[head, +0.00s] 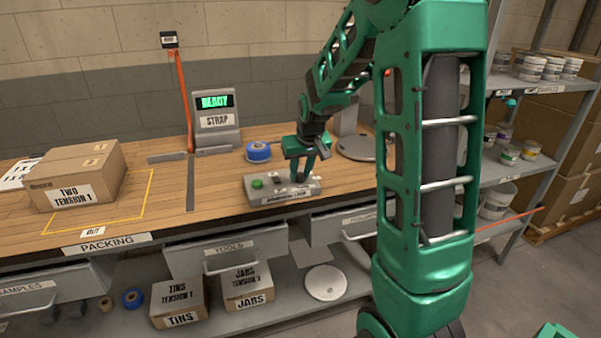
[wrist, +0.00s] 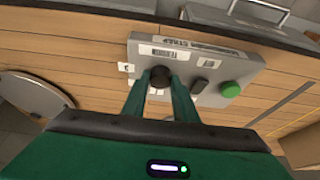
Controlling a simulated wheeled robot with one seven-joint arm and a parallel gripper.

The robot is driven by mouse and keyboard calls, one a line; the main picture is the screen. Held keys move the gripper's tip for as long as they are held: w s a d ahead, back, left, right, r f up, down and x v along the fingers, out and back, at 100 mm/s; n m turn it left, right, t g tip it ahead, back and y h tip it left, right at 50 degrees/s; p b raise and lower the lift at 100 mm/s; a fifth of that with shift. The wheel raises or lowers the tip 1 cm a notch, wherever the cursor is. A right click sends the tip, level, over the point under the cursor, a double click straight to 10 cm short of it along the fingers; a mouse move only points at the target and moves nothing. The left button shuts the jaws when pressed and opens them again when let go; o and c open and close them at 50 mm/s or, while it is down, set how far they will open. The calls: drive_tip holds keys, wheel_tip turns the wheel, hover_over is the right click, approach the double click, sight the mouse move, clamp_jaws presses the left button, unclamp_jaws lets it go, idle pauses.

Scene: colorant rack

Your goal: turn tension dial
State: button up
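The grey control box (head: 260,191) sits at the front of the packing bench. In the wrist view the box (wrist: 200,60) carries a black round tension dial (wrist: 160,76), a dark switch (wrist: 200,86) and a green button (wrist: 231,90). My gripper (head: 300,176) reaches down over the box in the head view and hides the dial there. In the wrist view my gripper (wrist: 160,84) has its two fingertips at either side of the dial, with the gap about as wide as the dial. The fingers appear shut on it.
A strapping machine (head: 216,120) with a lit READY display stands at the back of the bench. A box labelled TWO TENSION 1 (head: 73,178) stands at the left. A blue tape roll (head: 258,151) lies behind the control box. A round grey plate (head: 357,149) is to its right.

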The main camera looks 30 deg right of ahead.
drive_tip(key=shift+d, duration=0.1)
drive_tip(key=n, duration=0.2)
drive_tip(key=n+y, duration=0.1)
drive_tip(key=n, duration=0.1)
drive_tip(key=shift+d+y, duration=0.15)
drive_tip(key=shift+y, duration=0.15)
drive_tip(key=shift+n+y, duration=0.8)
drive_tip(key=shift+n, duration=1.6)
drive_tip(key=o, duration=1)
